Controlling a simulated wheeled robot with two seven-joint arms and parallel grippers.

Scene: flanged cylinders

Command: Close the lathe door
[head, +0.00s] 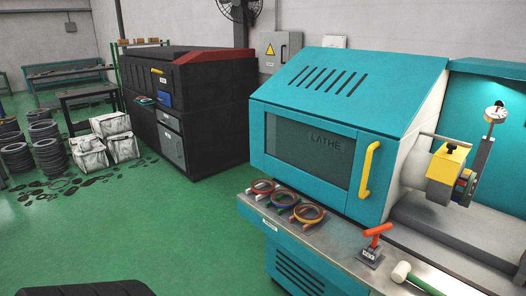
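The teal lathe (350,90) stands on the right side of the head view. Its front door (340,198) has a dark window (307,150) marked LATHE and a yellow vertical handle (369,171) near its right edge. The door is at the left part of the machine, and the work area to its right is uncovered. A yellow-topped tool block (446,161) and a dial gauge (495,115) show there. Neither of my grippers is in view, and nothing touches the handle.
A grey ledge (333,238) below the door holds several coloured rings (285,198), a red-handled tool (376,236) and a white-headed mallet (404,273). A black machine (205,105) stands left of the lathe. The green floor (190,235) in front is mostly clear.

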